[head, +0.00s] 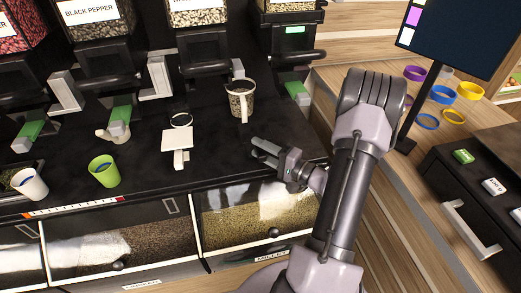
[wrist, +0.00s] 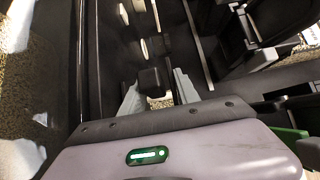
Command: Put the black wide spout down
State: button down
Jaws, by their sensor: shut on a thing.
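My gripper (head: 264,149) is low over the right part of the black counter, its fingers pointing left. In the wrist view, its two pale fingers (wrist: 158,95) are on either side of a small black piece (wrist: 151,78), which I take to be the black wide spout. The gripper is shut on it. In the head view the spout is hard to tell from the black counter (head: 215,165). I cannot tell whether it touches the counter.
A clear measuring cup (head: 240,101) stands behind my gripper. A white platform (head: 177,140) with a ring (head: 181,120) is to its left. A green cup (head: 104,171) and a white cup (head: 31,185) stand farther left. Dispensers (head: 97,45) line the back.

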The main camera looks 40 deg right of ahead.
jog(key=shift+f, duration=0.2)
jog(key=c, duration=0.9)
grip_release()
jog(key=shift+r, duration=0.1)
